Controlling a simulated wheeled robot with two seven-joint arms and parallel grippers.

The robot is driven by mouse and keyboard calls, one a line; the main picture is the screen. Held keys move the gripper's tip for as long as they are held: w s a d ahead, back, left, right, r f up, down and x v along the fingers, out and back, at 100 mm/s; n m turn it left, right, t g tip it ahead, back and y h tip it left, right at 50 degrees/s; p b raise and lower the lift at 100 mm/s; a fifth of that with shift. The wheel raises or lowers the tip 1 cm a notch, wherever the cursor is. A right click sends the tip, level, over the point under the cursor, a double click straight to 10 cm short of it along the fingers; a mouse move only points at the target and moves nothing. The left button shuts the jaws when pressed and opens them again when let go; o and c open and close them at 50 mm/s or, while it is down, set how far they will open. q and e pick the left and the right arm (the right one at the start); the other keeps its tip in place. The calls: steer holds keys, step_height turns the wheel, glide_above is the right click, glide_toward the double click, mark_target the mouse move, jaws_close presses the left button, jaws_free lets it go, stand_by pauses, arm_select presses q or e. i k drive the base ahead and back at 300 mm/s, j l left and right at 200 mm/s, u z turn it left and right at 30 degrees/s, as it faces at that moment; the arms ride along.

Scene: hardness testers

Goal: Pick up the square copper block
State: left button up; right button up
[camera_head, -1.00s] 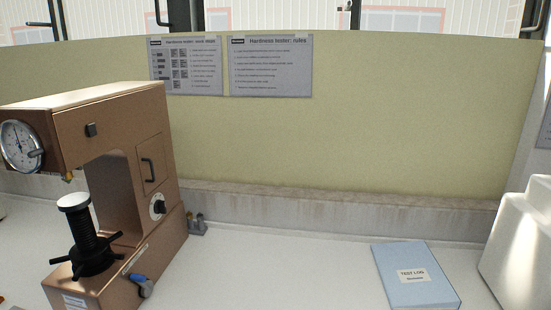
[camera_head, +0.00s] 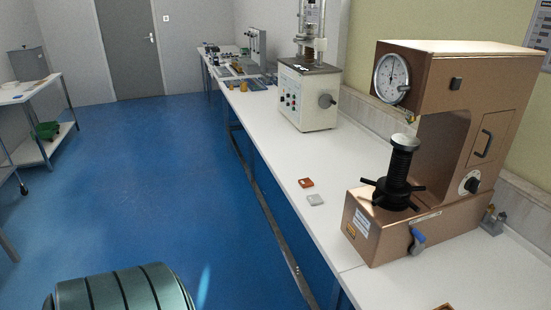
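A small reddish-orange, copper-coloured block (camera_head: 305,183) lies on the white bench, left of the copper-brown hardness tester. A light grey block (camera_head: 315,200) lies just in front of it. Another small brown-orange thing (camera_head: 445,307) is cut off by the bottom edge of the picture; I cannot tell its full shape or whether it is square. Neither of my grippers shows in the head view.
The copper-brown hardness tester (camera_head: 490,110) stands at the right, with a dial and black screw column. A cream testing machine (camera_head: 305,95) stands farther back on the white bench (camera_head: 275,140). Blue floor (camera_head: 160,190) is open at the left; a side table (camera_head: 28,90) stands there.

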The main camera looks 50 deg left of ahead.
mark_target(305, 183)
steer(key=u, duration=1.45)
steer(key=z, duration=0.75)
steer(key=i+j+z, duration=0.15)
steer(key=j+z, duration=0.25)
steer(key=i+j+z, duration=0.1)
steer(key=j+z, duration=0.85)
steer(key=j, duration=0.35)
steer(key=j+z, duration=0.2)
steer(key=j, duration=0.35)
steer(key=k+j+z, duration=0.15)
steer(key=j, duration=0.35)
steer(key=k+j+z, duration=0.15)
steer(key=j, duration=0.35)
steer(key=k+j, duration=0.1)
steer(key=j, duration=0.4)
steer(key=k+j, duration=0.1)
steer(key=j, duration=0.35)
steer(key=k+j, duration=0.1)
steer(key=j, duration=0.4)
steer(key=k+j, duration=0.1)
steer(key=j, duration=0.4)
steer(key=k+j, duration=0.1)
steer(key=j, duration=0.35)
steer(key=z, duration=0.05)
